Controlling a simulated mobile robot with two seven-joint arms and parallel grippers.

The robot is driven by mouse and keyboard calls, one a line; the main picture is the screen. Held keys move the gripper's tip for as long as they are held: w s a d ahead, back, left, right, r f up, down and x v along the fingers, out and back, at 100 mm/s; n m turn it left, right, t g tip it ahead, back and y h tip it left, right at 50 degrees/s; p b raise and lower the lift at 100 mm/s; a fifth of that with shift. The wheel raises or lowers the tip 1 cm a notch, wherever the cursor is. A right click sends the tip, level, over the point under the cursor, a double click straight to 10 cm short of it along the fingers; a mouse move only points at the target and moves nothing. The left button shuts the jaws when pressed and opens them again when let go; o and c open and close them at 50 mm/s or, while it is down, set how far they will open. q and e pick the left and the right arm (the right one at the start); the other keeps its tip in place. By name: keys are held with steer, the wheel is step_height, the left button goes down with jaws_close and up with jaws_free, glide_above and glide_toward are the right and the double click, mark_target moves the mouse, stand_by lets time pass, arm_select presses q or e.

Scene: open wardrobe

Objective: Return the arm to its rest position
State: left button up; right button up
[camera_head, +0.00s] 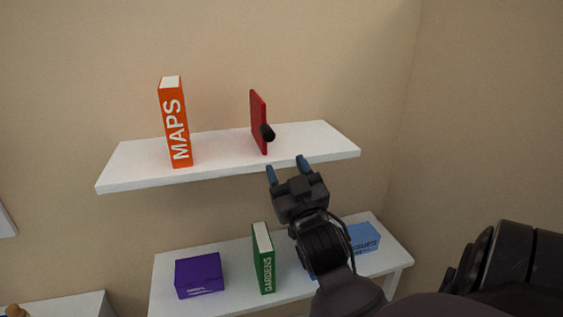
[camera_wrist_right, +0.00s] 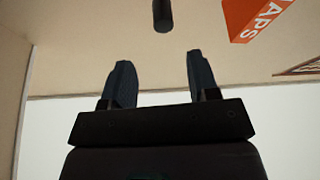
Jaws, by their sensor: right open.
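My right gripper (camera_head: 287,171) is open and empty, just in front of the upper shelf's front edge. Its two blue fingertips also show apart in the right wrist view (camera_wrist_right: 159,80), with nothing between them. A red bookend-like panel (camera_head: 257,118) with a black cylindrical knob (camera_head: 267,132) stands on the upper shelf, beyond the fingertips and apart from them. The black knob also shows at the top of the right wrist view (camera_wrist_right: 162,14). My left gripper is not in view.
The upper white shelf (camera_head: 215,145) carries an orange MAPS book (camera_head: 174,122) standing upright at left. On the lower white shelf (camera_head: 221,302) are a purple box (camera_head: 199,275), a green GARDENS book (camera_head: 264,258) and a blue box (camera_head: 364,238), partly behind my arm. A wall stands at right.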

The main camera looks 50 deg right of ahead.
steer(key=shift+s, duration=0.1)
stand_by(0.6)
steer(key=w+a+f+n+g+y, duration=0.2)
steer(key=a+f+y, duration=0.2)
steer(key=f, duration=0.7)
steer(key=w+a+f+n+g+y, duration=0.1)
steer(key=w+a+f+y, duration=0.2)
steer(key=f, duration=0.8)
steer(key=s+a+f+g+y, duration=0.1)
steer(key=s+a+f+g, duration=0.1)
steer(key=s+f, duration=0.5)
steer(key=s+a+f+n+g+y, duration=0.1)
steer(key=s+a+f+g+y, duration=0.1)
steer(key=s+f, duration=0.5)
step_height(320, 180, down, 4)
steer(key=shift+a+f+g, duration=0.1)
steer(key=shift+a+g, duration=0.7)
steer(key=shift+a, duration=0.3)
steer(key=shift+s, duration=0.1)
